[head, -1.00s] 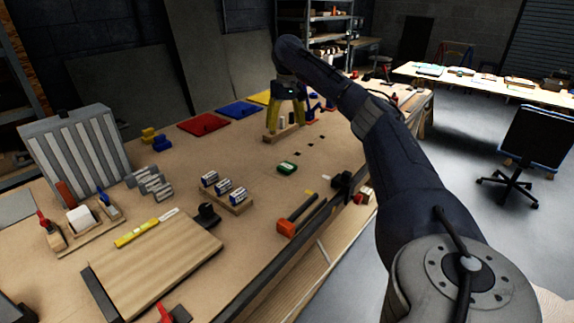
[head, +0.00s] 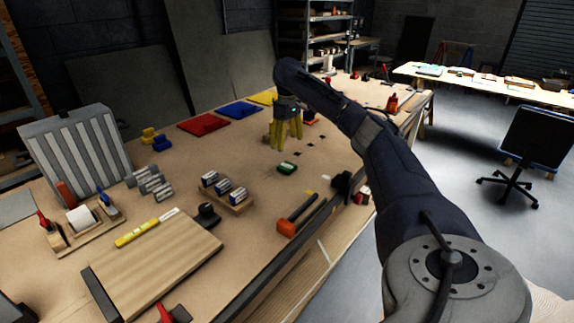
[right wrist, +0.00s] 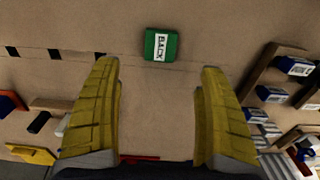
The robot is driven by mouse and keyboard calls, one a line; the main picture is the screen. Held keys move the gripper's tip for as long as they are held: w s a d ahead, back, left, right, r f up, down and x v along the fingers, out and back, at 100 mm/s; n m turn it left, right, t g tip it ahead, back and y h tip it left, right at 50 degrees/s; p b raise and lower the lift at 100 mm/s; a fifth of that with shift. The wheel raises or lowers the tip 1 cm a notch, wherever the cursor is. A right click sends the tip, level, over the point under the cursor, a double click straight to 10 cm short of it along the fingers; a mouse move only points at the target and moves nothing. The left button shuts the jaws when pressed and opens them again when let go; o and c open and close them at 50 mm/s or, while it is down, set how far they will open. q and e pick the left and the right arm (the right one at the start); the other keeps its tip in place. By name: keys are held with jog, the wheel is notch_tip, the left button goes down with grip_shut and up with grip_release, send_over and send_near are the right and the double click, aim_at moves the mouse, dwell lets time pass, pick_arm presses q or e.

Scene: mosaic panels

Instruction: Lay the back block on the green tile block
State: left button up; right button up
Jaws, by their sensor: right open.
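A small green block (head: 287,168) lies flat on the workbench in the head view. In the right wrist view the green block (right wrist: 150,46) carries a white label reading BACK. It is the only green piece I can make out on the bench, and no second block lies on it. My right gripper (head: 286,144) has yellow fingers pointing down, just beyond the green block in the head view. In the right wrist view the gripper (right wrist: 160,65) is open with nothing between its fingers, and the block is ahead of the gap. My left gripper is out of view.
A wooden rack (head: 240,207) holds several white-and-blue blocks left of the green block. Red (head: 203,124), blue (head: 238,109) and yellow (head: 262,97) panels lie along the back. Bare bench surrounds the green block.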

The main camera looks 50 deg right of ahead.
aim_at(287, 166)
jog(key=shift+f, duration=5.55)
jog(key=shift+c, duration=0.6)
jog(key=c, duration=1.1)
jog(key=shift+c, duration=0.2)
jog(key=shift+r, duration=0.1)
